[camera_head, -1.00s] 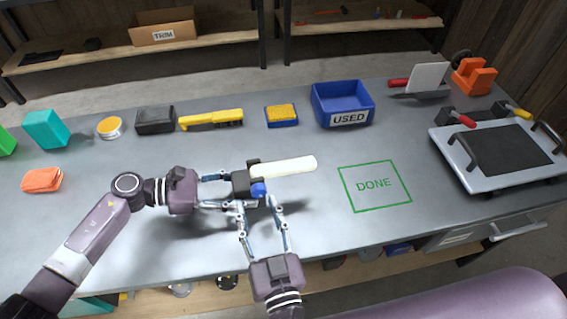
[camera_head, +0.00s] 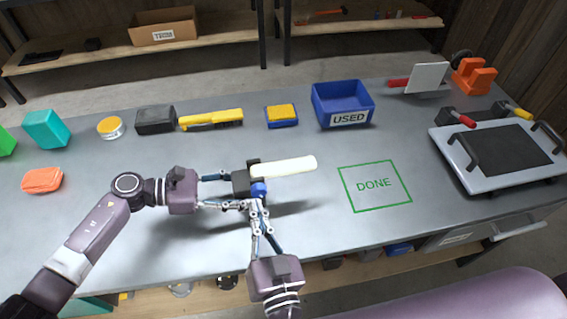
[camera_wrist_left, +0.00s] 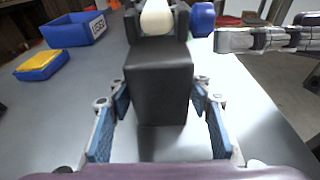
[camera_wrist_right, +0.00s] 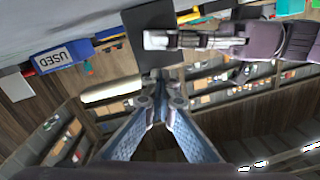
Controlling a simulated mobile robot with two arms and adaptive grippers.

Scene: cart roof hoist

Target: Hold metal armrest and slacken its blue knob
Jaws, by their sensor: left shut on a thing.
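The armrest has a pale cream bar (camera_head: 285,167) on a black block (camera_head: 243,184), with a blue knob (camera_head: 259,189) on its near side. My left gripper (camera_head: 236,191) is shut on the black block, with one finger on each side; the left wrist view shows the block (camera_wrist_left: 158,85) between the fingers and the blue knob (camera_wrist_left: 202,19) beyond. My right gripper (camera_head: 257,204) has its fingertips together just in front of the knob. In the right wrist view its fingers (camera_wrist_right: 157,90) meet, and the knob is hidden. I cannot tell whether they touch it.
A green DONE outline (camera_head: 342,190) is empty on the bench to the right. A grey tray-like panel (camera_head: 455,165) lies far right. Bench around the outline is clear.

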